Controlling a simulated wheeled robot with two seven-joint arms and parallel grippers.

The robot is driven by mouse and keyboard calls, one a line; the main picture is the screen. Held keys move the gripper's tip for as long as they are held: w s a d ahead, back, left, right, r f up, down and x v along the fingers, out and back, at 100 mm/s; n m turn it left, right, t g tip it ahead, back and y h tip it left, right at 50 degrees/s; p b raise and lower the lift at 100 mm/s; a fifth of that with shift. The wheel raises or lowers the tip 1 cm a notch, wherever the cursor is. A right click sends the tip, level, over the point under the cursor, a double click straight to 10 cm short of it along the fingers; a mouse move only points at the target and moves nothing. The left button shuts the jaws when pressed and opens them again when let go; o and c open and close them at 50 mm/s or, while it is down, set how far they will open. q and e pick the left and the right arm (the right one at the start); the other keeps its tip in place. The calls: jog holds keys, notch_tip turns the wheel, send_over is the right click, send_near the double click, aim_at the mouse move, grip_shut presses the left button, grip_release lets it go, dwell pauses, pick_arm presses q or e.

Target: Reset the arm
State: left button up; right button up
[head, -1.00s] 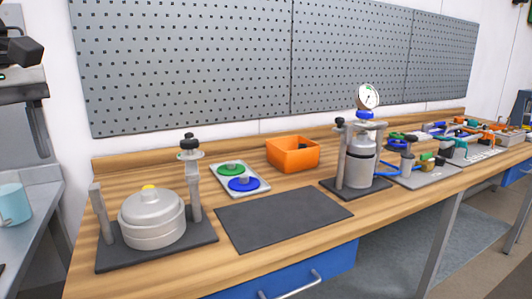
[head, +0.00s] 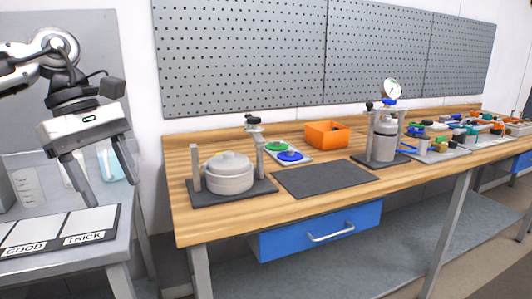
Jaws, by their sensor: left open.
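My left gripper (head: 106,188) shows at the left of the head view, with its arm coming in from the upper left. Its two fingers point down and stand apart, with nothing between them. It hangs in the air in front of a grey side table (head: 88,252), left of the wooden bench. My right gripper is not in view.
The wooden bench (head: 225,226) holds a lidded grey pot (head: 228,178) on a stand, a dark mat (head: 325,178), an orange bin (head: 327,135) and a canister with a gauge (head: 383,142). A board marked GOOD and THICK (head: 60,231) and a beaker (head: 28,187) are on the side table.

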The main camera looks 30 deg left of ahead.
pick_arm(q)
jog(key=w+d+f+n+t+h, duration=0.55)
jog(key=d+f+n, duration=0.25)
jog(key=d+n, duration=0.25)
jog(key=w+d+f+n+t+h, duration=0.4)
jog(key=d+f+n+t+h, duration=0.25)
jog(key=d+f+n, duration=0.45)
jog(key=s+d+f+n+y, duration=0.1)
jog(key=s+f+n+y, duration=0.2)
jog(key=f+n, duration=0.3)
jog(key=s+d+f+n+g+y, duration=0.1)
jog(key=s+f+n+y, duration=0.3)
jog(key=n, duration=1)
jog(key=s+d+f+n+g+y, duration=0.1)
jog(key=s+d+f+n+y, duration=0.2)
jog(key=f+n, duration=0.6)
jog(key=shift+s+d+f+n+y+p, duration=0.25)
jog(key=shift+s+n+y+p, duration=0.15)
jog(key=shift+s+n+y, duration=0.5)
jog(key=shift+w, duration=0.2)
jog(key=shift+c, duration=0.4)
